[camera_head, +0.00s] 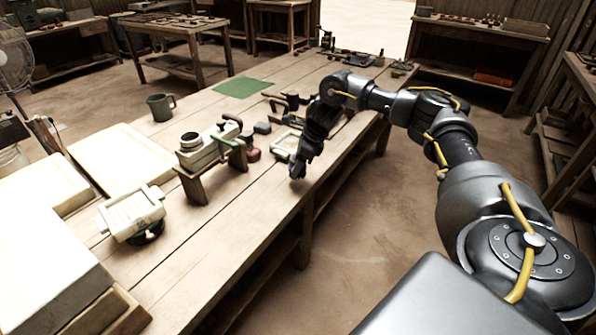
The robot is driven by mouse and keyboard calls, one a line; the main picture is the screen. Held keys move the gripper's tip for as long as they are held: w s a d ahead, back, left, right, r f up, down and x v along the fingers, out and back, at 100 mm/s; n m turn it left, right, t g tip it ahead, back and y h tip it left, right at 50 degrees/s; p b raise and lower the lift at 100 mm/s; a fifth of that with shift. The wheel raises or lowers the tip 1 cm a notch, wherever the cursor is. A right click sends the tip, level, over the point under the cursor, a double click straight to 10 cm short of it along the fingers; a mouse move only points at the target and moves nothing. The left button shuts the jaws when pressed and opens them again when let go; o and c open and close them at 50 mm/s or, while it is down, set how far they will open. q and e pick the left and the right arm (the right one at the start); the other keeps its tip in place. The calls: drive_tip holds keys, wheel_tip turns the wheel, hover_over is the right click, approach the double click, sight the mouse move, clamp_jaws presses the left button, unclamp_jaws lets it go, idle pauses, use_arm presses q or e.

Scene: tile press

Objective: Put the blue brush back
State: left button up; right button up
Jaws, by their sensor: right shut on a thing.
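My right gripper (298,174) is over the front-right part of the wooden workbench (235,235), pointing down close to its top near the right edge. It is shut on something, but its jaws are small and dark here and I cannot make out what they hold. I cannot pick out a blue brush with certainty. A small dark blue-grey piece (262,128) lies on the bench left of the gripper. My left gripper is not in view.
A pale frame (284,144) and a red piece (253,155) lie near the gripper. The bench front is clear.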

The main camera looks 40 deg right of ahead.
drive_tip(key=f, duration=0.3)
drive_tip(key=shift+w+d+f, duration=0.1)
drive_tip(key=shift+d+f, duration=0.05)
drive_tip(key=shift+d, duration=0.05)
drive_tip(key=shift+f, duration=0.2)
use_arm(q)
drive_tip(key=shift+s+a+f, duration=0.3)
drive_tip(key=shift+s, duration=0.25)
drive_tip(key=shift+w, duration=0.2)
use_arm(e)
drive_tip(key=o, duration=0.9)
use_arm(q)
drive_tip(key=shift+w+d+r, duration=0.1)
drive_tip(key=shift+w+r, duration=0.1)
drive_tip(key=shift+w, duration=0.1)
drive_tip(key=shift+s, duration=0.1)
